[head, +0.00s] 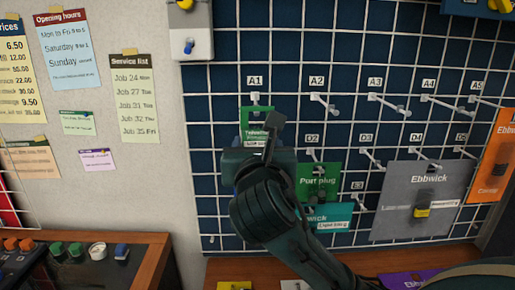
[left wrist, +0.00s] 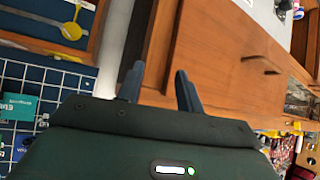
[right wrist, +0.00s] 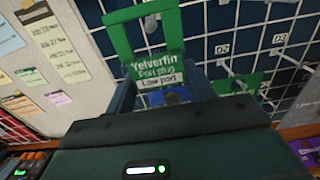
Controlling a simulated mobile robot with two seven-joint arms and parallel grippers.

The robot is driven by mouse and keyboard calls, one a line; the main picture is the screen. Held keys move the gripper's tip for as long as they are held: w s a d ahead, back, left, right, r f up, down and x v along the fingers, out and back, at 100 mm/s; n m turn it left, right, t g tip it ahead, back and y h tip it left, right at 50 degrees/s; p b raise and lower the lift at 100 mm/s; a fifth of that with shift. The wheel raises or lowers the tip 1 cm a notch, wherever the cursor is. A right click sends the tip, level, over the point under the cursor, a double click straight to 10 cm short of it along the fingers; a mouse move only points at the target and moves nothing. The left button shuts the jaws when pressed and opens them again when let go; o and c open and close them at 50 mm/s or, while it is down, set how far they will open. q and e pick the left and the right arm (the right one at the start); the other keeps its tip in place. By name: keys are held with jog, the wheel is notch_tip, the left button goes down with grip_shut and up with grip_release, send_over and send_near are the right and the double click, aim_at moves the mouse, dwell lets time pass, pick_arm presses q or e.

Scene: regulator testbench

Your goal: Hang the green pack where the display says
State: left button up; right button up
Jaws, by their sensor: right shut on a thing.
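A green pack (right wrist: 155,50), lettered "Yelverfin Port plug Low port", is upright in my right gripper (right wrist: 172,95), which is shut on its lower part. In the head view the pack (head: 257,115) is in front of the A1 hook (head: 255,98), and my right gripper (head: 258,155) covers its lower part. Another green "Port plug" pack (head: 318,170) hangs near D2. My left gripper (left wrist: 158,88) is open and empty. No readable display shows.
A white wire grid (head: 215,150) carries hooks labelled A1 to A5 and a D row. A teal pack (head: 335,222), a grey Ebbwick pack (head: 428,185) and an orange pack (head: 490,160) hang to the right. The A2, A3 and A4 hooks look empty. A wooden ledge (head: 225,270) lies below.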

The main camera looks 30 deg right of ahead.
jog(key=shift+f+x, duration=0.15)
jog(key=shift+x, duration=0.85)
jog(key=shift+f+x, duration=0.2)
jog(key=shift+x, duration=0.85)
jog(key=shift+f+x, duration=0.15)
jog(key=shift+x, duration=0.85)
jog(key=o, duration=1.1)
jog(key=shift+o, duration=0.2)
jog(key=shift+a, duration=0.1)
pick_arm(q)
jog(key=shift+t+h, duration=0.8)
jog(key=shift+h, duration=0.1)
jog(key=d+f+b, duration=0.1)
jog(key=b, duration=0.4)
jog(key=w+d+f+b, duration=0.1)
jog(key=d+f+b, duration=0.1)
jog(key=b, duration=0.4)
jog(key=shift+w+f, duration=0.15)
jog(key=shift+f, duration=0.05)
pick_arm(e)
jog(key=v, duration=1.3)
